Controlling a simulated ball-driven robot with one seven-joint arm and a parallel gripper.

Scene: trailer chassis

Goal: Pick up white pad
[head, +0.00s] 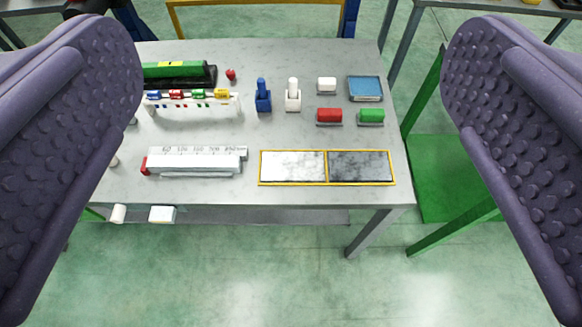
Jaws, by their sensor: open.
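A small white pad (327,84) lies on the grey table (220,58) at the back right. It is just above a red pad (329,115) and to the left of a blue tray-like block (365,88). A green pad (371,116) sits to the right of the red one. My gripper (291,90) is open, with its two purple textured fingers wide apart at the left and right of the view. Nothing is held between them. The white pad shows between the fingers, apart from both, and is not hidden.
A blue upright holder (263,96) and a white one (293,96) stand left of the pads. A yellow-framed white and dark panel (326,181) lies at the front. A white scaled bar (198,162) lies at left. A green frame (440,178) stands beside the table.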

